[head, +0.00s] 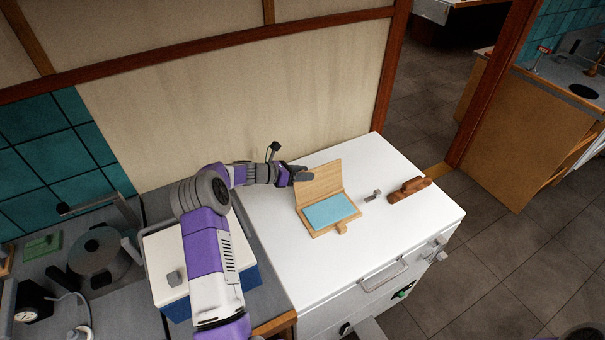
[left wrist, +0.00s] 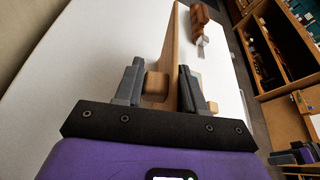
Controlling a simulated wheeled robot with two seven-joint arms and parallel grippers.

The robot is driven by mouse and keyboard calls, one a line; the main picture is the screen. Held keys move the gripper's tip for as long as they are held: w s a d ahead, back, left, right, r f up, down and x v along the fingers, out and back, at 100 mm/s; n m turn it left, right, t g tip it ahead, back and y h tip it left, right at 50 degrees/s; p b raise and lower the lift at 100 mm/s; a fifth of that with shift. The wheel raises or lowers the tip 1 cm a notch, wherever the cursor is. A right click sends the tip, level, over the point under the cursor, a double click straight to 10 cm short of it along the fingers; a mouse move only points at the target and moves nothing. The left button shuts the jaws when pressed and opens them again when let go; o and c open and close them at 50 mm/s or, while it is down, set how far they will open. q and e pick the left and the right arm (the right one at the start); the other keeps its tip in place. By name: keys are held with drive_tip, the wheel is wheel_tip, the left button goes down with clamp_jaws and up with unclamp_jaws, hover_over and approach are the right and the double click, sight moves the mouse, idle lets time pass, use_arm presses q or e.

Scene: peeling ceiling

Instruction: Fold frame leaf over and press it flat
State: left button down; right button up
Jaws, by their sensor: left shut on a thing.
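The wooden frame lies open on the white worktop. Its base (head: 318,233) lies flat and holds a light blue sheet (head: 332,211), with a small wooden tab (head: 341,228) at its front edge. The hinged leaf (head: 322,182) stands raised and tilted back along the rear edge of the base. My left gripper (head: 302,174) is shut on the leaf near its upper left edge. In the left wrist view the leaf (left wrist: 173,45) shows nearly edge-on, with a wooden tab (left wrist: 156,84) of it between the fingers of my left gripper (left wrist: 160,88). My right gripper is out of view.
A blue box with a pale lid (head: 165,265) stands at the left.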

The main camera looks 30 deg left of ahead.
use_arm(q)
drive_tip(key=shift+s+d+b, duration=0.25)
drive_tip(key=shift+b, duration=0.2)
drive_tip(key=s+d+m+t+y+b, duration=0.1)
drive_tip(key=d+b, duration=0.4)
drive_tip(key=b, duration=0.6)
drive_tip(key=s+m+y, duration=0.1)
drive_tip(key=m, duration=0.1)
drive_tip(key=shift+s+d+r+m, duration=0.15)
drive_tip(key=shift+s+d+m, duration=0.05)
drive_tip(key=shift+s+m, duration=0.15)
drive_tip(key=shift+d, duration=0.1)
drive_tip(key=c, duration=1.1)
unclamp_jaws()
drive_tip(key=shift+o, duration=1.1)
drive_tip(key=shift+w, duration=0.1)
drive_tip(key=shift+r, duration=0.1)
